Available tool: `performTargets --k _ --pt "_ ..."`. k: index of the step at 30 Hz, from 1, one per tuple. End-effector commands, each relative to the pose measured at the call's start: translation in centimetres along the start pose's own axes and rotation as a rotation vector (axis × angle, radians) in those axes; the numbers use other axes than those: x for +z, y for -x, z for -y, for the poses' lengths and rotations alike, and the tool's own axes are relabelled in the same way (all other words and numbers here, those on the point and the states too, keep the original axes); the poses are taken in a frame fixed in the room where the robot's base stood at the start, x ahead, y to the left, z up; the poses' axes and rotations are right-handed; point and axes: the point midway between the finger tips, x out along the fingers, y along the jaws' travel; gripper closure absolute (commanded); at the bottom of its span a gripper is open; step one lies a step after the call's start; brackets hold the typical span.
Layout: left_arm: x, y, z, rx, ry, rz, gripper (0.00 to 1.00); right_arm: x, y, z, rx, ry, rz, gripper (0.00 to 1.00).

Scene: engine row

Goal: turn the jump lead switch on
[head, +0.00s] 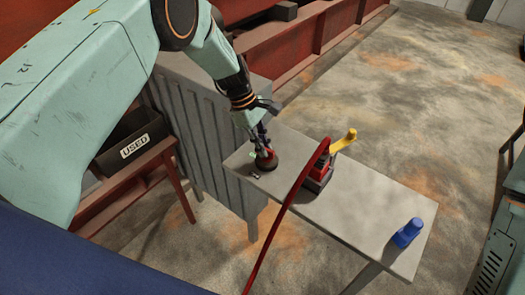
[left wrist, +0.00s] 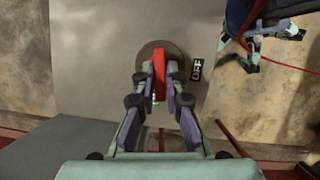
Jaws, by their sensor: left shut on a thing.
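The jump lead switch has a round dark brown base (head: 265,165) on the left end of a grey table. Its red handle (left wrist: 160,77) stands over the base (left wrist: 147,54) in the left wrist view. A small black label (left wrist: 196,69) reading OFF lies beside the base, on its right in that view. My left gripper (head: 261,144) reaches down from above onto the switch. It is shut on the red handle, one finger on each side, as the left wrist view (left wrist: 160,92) shows. The fingers hide part of the handle. My right gripper cannot be made out.
A red and dark block (head: 320,172) with a yellow handle (head: 345,140) stands mid-table. A red cable (head: 284,210) crosses the table's near edge. A blue object (head: 407,232) stands at the table's right end. A black USED bin (head: 118,150) is at left.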

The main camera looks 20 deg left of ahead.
Motion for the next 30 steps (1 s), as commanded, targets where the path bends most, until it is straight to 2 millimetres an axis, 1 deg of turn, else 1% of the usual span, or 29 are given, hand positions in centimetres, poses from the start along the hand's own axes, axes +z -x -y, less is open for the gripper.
performTargets --k 1,9,15,27,28,30 --pt "0.0 -0.2 -0.2 -0.008 -0.028 0.001 1.0 0.0 -0.6 0.0 0.0 0.0 0.0 1.0" --pt "0.1 -0.1 -0.2 -0.05 -0.124 0.002 1.0 0.0 -1.4 0.0 0.0 0.0 0.0 1.0" --pt "0.2 -0.1 -0.2 -0.063 -0.153 0.002 1.0 0.0 -1.6 0.0 0.0 0.0 0.0 1.0" --pt "0.2 -0.1 -0.1 -0.066 -0.157 0.003 1.0 0.0 -1.6 0.0 0.0 0.0 0.0 1.0" --pt "0.2 -0.1 -0.1 -0.066 -0.156 0.003 0.87 0.0 -1.6 0.0 0.0 0.0 0.0 1.0" --pt "0.2 -0.1 -0.1 -0.066 -0.156 0.003 0.81 0.0 -1.6 0.0 0.0 0.0 0.0 1.0"
